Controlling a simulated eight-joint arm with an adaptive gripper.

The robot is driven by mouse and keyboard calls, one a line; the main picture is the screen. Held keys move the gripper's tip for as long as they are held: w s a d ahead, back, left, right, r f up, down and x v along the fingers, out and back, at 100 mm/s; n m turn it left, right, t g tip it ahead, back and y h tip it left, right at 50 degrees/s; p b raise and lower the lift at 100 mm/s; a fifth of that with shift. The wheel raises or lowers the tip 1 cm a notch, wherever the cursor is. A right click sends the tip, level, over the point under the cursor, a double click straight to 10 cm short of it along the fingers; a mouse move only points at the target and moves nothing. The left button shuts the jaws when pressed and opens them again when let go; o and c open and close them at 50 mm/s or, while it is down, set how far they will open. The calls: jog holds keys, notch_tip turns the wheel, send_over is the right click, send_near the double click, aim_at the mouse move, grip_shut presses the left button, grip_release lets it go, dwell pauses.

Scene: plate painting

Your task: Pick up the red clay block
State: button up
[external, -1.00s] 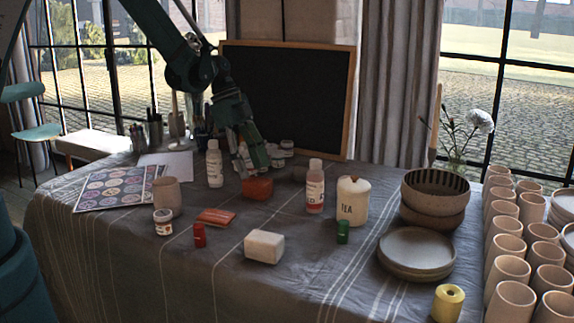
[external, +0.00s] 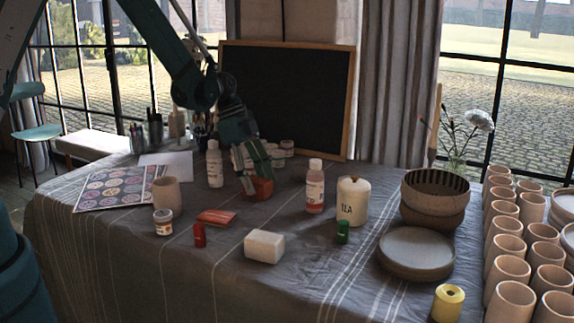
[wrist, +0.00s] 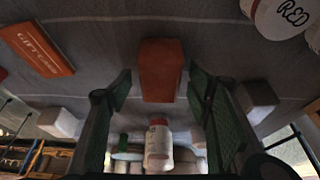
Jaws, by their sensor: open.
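The red clay block (external: 262,188) lies on the cloth-covered table, in front of the chalkboard and left of the red-labelled bottle. In the wrist view the red block (wrist: 160,68) sits just beyond and between the fingertips. My gripper (external: 252,172) is over the block and partly covers it in the external view. In the wrist view my gripper (wrist: 158,85) is open, with a green-padded finger on each side and nothing held. I cannot tell whether the fingers touch the block.
A red-labelled bottle (external: 315,188) and a tea canister (external: 352,202) stand right of the block. A white bottle (external: 214,165) stands to its left. In front lie an orange gift card (external: 216,218), a white block (external: 264,246), and a small red tube (external: 199,235).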

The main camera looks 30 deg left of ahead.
aim_at(257, 179)
jog(key=shift+c, duration=0.5)
jog(key=c, duration=1.2)
jog(key=shift+r, duration=0.15)
jog(key=shift+r+p, duration=1.1)
jog(key=shift+r, duration=3.8)
